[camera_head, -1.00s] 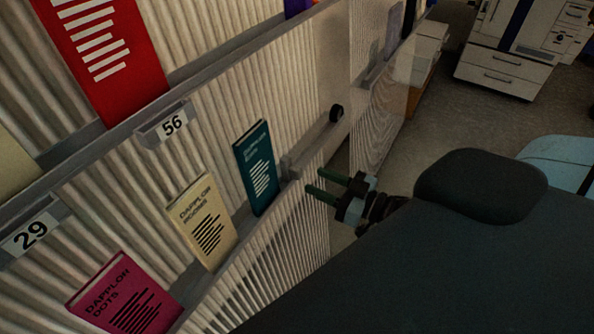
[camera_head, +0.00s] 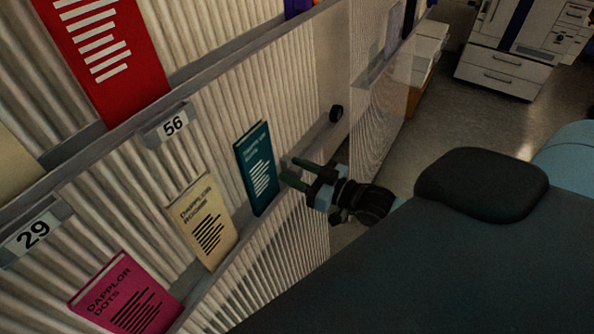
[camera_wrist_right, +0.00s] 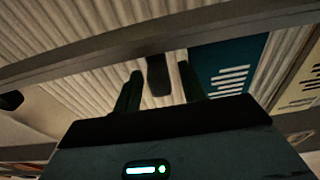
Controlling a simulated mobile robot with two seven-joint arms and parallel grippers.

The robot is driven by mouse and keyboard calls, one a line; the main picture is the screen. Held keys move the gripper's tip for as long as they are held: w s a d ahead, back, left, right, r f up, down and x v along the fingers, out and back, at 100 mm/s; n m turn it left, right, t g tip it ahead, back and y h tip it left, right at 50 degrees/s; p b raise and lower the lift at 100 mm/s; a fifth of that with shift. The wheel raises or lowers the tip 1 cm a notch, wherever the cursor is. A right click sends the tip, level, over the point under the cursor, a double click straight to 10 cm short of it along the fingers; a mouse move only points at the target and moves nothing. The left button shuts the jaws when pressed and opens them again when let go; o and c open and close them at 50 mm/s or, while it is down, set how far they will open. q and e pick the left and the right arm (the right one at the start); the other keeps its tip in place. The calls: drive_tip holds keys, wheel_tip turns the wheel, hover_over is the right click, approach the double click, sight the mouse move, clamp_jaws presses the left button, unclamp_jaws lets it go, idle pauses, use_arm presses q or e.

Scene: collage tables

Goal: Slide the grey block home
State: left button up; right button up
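The grey block shows in the right wrist view as a dark grey piece (camera_wrist_right: 158,76) between my two fingers, with a narrow gap on each side. In the head view it is mostly hidden by the fingers, at the near end of a grey rail (camera_head: 314,141) on the ribbed panel. My right gripper (camera_head: 291,171) is open, its green-dark fingers pointing at the panel just right of the teal book (camera_head: 257,167). Whether a finger touches the block I cannot tell. My left gripper is not in view.
A round black knob (camera_head: 336,113) sits at the rail's far end. A cream book (camera_head: 203,222) and a pink book (camera_head: 128,295) stand on the lower ledge. Floor (camera_head: 440,115) is clear to the right.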

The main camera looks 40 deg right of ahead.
sight(316, 149)
clamp_jaws()
drive_tip(key=w+d, duration=0.1)
drive_tip(key=d, duration=0.1)
drive_tip(key=w+d+b, duration=0.1)
drive_tip(key=d, duration=0.2)
drive_tip(key=w+d+b, duration=0.1)
drive_tip(key=d, duration=0.1)
drive_tip(key=shift+d+f, duration=0.25)
drive_tip(key=shift+d, duration=0.05)
drive_tip(key=shift+w+d+r+b, duration=0.15)
drive_tip(key=shift+w+d+b, duration=0.05)
drive_tip(key=shift+d+b, duration=0.15)
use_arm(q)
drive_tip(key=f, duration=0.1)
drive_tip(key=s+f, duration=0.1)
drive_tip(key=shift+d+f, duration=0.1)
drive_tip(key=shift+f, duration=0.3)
use_arm(e)
drive_tip(key=shift+o, duration=0.2)
unclamp_jaws()
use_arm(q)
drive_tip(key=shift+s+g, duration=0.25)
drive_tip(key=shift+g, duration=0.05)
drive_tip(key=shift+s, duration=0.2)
